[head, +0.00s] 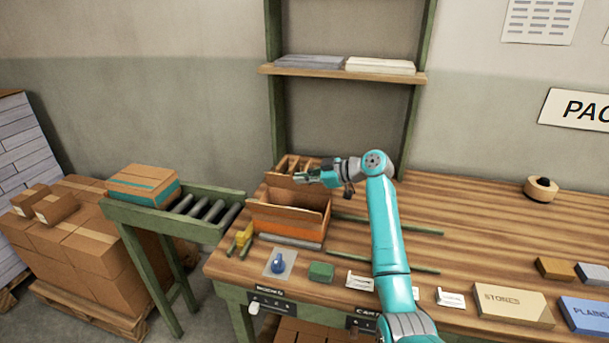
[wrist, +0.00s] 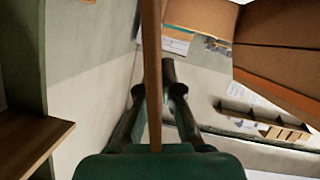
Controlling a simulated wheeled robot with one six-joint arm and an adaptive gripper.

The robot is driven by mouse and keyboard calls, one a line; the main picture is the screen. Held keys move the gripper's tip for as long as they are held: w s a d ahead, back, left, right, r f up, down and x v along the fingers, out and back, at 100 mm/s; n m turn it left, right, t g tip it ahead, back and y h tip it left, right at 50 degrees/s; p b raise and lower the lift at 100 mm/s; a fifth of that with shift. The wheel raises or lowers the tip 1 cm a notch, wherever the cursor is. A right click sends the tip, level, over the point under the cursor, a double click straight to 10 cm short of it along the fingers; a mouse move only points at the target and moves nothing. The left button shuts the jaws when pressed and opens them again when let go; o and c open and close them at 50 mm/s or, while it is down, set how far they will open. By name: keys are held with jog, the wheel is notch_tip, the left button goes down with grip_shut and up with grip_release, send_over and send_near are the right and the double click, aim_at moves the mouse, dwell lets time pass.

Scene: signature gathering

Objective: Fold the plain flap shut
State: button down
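I cannot tell which one is the plain flap. My gripper (head: 303,178) is at the top of the rear panel, over the carton. In the wrist view a thin brown board (wrist: 152,75) stands edge-on across the gripper's fingers (wrist: 160,75). It hides part of them, so I cannot tell whether they close on it. Other brown panels (wrist: 280,50) show at upper right.
A roller conveyor (head: 195,208) with a closed box (head: 143,184) stands left of the bench. A shelf (head: 342,74) is behind. The bench's right rear is mostly clear.

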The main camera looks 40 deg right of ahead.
jog(key=a+n+t, duration=0.1)
jog(key=s+a+f+n+h, duration=0.1)
jog(key=n, duration=0.1)
jog(key=shift+s+f+t, duration=0.2)
jog(key=shift+s+t, duration=0.05)
jog(key=shift+t, duration=0.15)
jog(key=shift+s+a+f+n+t+h, duration=0.2)
jog(key=shift+a+f+n+t+h, duration=0.15)
jog(key=shift+n, duration=0.4)
jog(key=shift+s+a+f+n+t+h, duration=0.25)
jog(key=shift+f+n+t, duration=0.2)
jog(key=shift+n, duration=0.3)
jog(key=c, duration=1.4)
grip_release()
jog(key=shift+o, duration=0.2)
jog(key=shift+d, duration=0.1)
jog(key=v, duration=1.2)
